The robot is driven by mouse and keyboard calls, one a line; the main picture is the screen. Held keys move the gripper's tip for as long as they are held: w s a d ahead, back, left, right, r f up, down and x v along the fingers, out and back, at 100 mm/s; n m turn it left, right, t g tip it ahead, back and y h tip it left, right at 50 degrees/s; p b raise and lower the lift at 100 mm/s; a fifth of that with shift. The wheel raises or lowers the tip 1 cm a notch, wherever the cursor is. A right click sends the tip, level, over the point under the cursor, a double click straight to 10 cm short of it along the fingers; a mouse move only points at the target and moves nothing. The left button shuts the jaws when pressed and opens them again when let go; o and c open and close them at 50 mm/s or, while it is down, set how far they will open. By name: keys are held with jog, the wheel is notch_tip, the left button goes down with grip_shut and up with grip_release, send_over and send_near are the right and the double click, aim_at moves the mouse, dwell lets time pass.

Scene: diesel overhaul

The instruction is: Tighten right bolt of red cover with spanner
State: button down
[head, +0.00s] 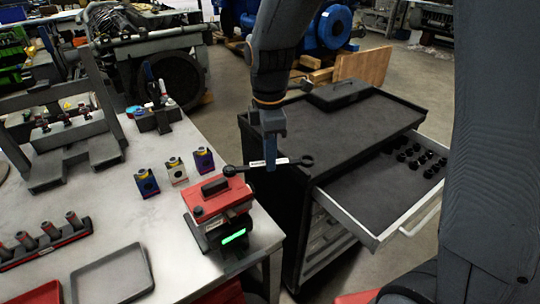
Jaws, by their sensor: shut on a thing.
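The red cover (222,203) sits on a dark block at the right front corner of the workbench, with a dark handle-like part on top and a lit green strip (233,237) below. My gripper (270,160) is shut on a dark spanner (292,161) with a white label. The spanner lies roughly level, with its left end by the upper right of the red cover and its right end over the tool cabinet side. I cannot tell whether the left end is around the right bolt or above it; the bolt itself is not clearly visible.
A dark tool cabinet (335,130) stands to the right, its drawer (350,195) pulled open with several black sockets.

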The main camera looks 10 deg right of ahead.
jog(key=shift+r, duration=0.15)
jog(key=shift+r, duration=1.6)
notch_tip(320, 180, up, 6)
jog(key=s+d, duration=0.1)
jog(key=s, duration=0.5)
jog(key=shift+s+d, duration=0.35)
jog(key=shift+s, duration=0.05)
